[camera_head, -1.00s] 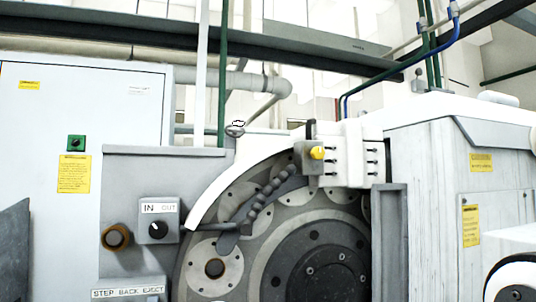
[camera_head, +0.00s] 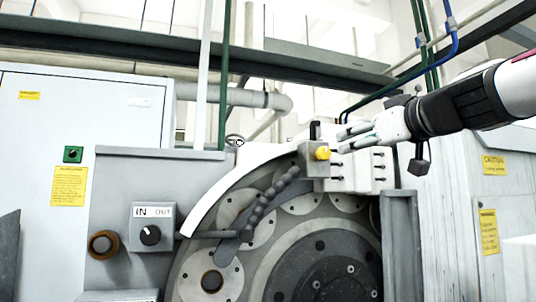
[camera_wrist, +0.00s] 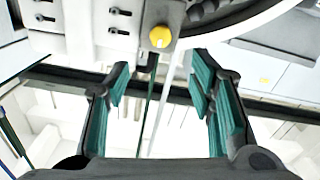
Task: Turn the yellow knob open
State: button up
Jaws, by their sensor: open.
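The yellow knob (camera_head: 322,153) sits on a grey block at the top of the ring grinder's white arc, in the middle of the head view. It also shows in the wrist view (camera_wrist: 160,37), beyond the fingertips and near the top middle. My gripper (camera_head: 345,140) comes in from the right in the head view, with its fingers pointing left toward the knob. In the wrist view my gripper (camera_wrist: 158,75) has its teal-padded fingers spread wide with nothing between them. The knob appears apart from both fingers; the exact gap in depth is hard to tell.
A white block with black pins (camera_head: 362,171) is just right of the knob, below my gripper. A jointed dark hose (camera_head: 265,205) runs down-left from the knob's block. The IN/OUT switch box (camera_head: 151,228) is lower left. Blue and green pipes (camera_head: 400,75) run above.

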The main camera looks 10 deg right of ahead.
aim_at(326, 152)
jog(key=w+p, duration=0.1)
jog(key=w, duration=0.3)
jog(key=w+a+p, duration=0.1)
jog(key=w, duration=0.3)
jog(key=w+a+p, duration=0.1)
jog(key=w, duration=0.3)
jog(key=shift+a, duration=0.2)
jog(key=shift+c, duration=0.6)
jog(key=shift+f, duration=0.1)
jog(key=c, duration=1.1)
